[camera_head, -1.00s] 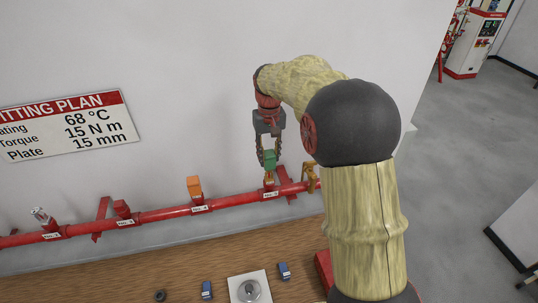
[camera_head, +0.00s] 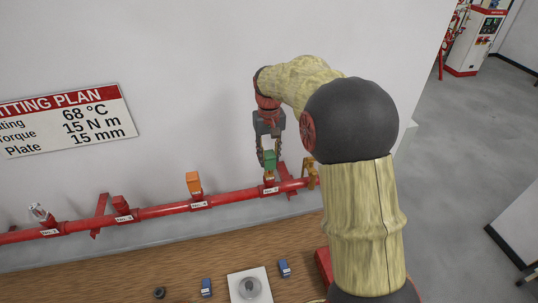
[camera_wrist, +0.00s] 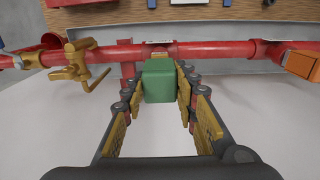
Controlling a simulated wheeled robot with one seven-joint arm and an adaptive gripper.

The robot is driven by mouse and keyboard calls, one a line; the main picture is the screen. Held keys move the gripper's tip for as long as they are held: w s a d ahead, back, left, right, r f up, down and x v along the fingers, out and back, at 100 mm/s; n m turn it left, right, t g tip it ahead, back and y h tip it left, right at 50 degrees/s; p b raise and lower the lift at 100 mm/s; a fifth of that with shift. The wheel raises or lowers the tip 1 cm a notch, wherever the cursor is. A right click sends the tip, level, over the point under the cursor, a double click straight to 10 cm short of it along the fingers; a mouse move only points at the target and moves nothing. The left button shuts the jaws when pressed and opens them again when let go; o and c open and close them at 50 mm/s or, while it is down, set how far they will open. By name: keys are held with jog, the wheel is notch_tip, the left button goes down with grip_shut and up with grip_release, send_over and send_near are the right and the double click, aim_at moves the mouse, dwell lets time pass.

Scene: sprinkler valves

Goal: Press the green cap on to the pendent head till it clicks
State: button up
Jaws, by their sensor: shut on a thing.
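The green cap (camera_head: 269,161) is between the fingers of my gripper (camera_head: 269,157), just above the red pipe (camera_head: 165,210) at the right. In the wrist view, my gripper (camera_wrist: 160,80) is shut on the green cap (camera_wrist: 158,80), with a finger on either side. The cap lines up with a labelled outlet on the pipe (camera_wrist: 215,50). The pendent head there is mostly hidden by the cap and fingers. I cannot tell whether the cap is fully seated.
An orange cap (camera_head: 193,183) stands on the pipe to the left. A brass valve with a lever (camera_wrist: 82,65) is close beside my gripper. A wooden bench (camera_head: 120,272) below holds blue blocks (camera_head: 284,268) and a plate with a round disc (camera_head: 249,287).

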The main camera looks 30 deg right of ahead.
jog(key=shift+f+b, duration=0.95)
jog(key=shift+f, duration=1)
dwell(0.4)
jog(key=o, duration=1.1)
jog(key=shift+o, duration=0.7)
jog(key=shift+r, duration=0.1)
jog(key=shift+r+p, duration=2.5)
jog(key=shift+r, duration=1.45)
jog(key=shift+w, duration=0.1)
